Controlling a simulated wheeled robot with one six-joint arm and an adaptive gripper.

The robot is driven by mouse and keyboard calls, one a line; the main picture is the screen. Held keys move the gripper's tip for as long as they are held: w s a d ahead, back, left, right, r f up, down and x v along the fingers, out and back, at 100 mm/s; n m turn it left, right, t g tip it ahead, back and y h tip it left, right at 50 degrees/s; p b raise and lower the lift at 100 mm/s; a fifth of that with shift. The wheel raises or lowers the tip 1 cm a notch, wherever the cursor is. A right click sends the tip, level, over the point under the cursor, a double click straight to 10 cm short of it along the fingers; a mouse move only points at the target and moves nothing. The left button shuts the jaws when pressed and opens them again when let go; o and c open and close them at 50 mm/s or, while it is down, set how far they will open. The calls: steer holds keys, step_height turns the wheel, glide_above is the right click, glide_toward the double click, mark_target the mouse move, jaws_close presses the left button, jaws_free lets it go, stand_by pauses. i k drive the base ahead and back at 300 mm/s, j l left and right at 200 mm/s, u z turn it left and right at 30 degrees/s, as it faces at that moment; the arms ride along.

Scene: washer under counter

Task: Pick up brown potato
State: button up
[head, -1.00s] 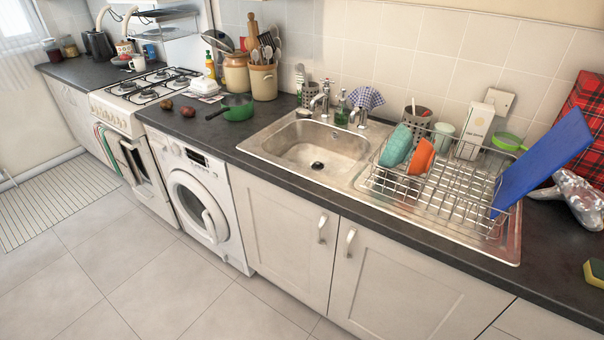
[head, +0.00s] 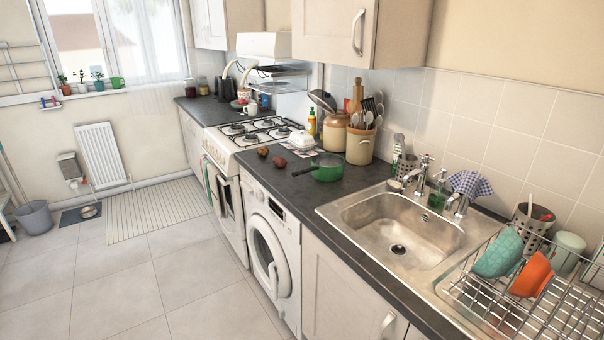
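Two small round brown things lie on the dark counter above the washer, between the stove and the green pan. One is a reddish-brown potato (head: 279,162); the other, a darker, rounder one (head: 262,152), lies just left of it and may be a potato or an onion. They sit close together but apart. My gripper is not in the head view.
A green pan (head: 327,167) stands right of the brown things, its handle pointing left near them. A white butter dish (head: 301,140) and two crocks (head: 360,146) stand behind. The sink (head: 400,220) is to the right. The floor (head: 150,270) before the washer (head: 270,258) is clear.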

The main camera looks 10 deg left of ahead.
mark_target(263, 152)
steer(key=i+j, duration=0.15)
steer(key=j, duration=0.15)
steer(key=i+j, duration=0.1)
steer(key=j, duration=0.2)
steer(key=i+j+z, duration=0.1)
steer(key=j, duration=0.2)
steer(key=i+j, duration=0.15)
steer(key=j, duration=0.15)
